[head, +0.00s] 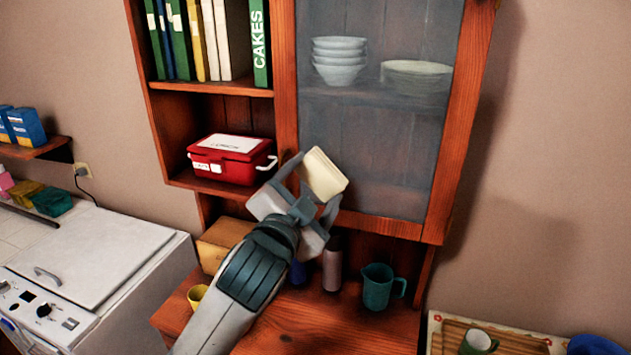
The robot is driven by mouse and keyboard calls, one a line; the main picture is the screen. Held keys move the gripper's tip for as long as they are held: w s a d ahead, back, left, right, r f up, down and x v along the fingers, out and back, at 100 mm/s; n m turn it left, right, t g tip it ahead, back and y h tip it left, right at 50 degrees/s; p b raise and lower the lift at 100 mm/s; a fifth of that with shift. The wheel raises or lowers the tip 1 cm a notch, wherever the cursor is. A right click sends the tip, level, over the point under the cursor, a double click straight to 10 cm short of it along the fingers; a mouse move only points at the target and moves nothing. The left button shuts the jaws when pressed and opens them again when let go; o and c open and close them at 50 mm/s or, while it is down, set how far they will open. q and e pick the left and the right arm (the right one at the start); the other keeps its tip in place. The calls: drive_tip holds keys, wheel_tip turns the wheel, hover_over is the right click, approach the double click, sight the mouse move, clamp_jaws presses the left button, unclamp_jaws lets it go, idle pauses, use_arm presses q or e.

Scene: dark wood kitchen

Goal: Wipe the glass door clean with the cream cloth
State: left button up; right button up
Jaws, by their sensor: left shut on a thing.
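The glass door (370,150) of the wooden wall cabinet is closed and framed in reddish wood. Its pane looks greyish and hazy, with stacked bowls and plates showing dimly behind it. My left gripper (308,187) is in front of the door's lower left corner, shut on the cream cloth (323,174). The cloth looks like a small folded pad, tilted, overlapping the lower left of the pane in the picture. I cannot tell whether it touches the glass. My right gripper is not in view.
A red lunch box (232,158) sits on the open shelf left of the door, close to my gripper. Below, a teal jug (382,287), a grey bottle (332,268) and a yellow cup (197,296) stand on the wooden counter. A white appliance (90,255) is at left.

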use_arm(q)
drive_tip(key=shift+s, duration=0.1)
drive_tip(key=shift+v, duration=1.45)
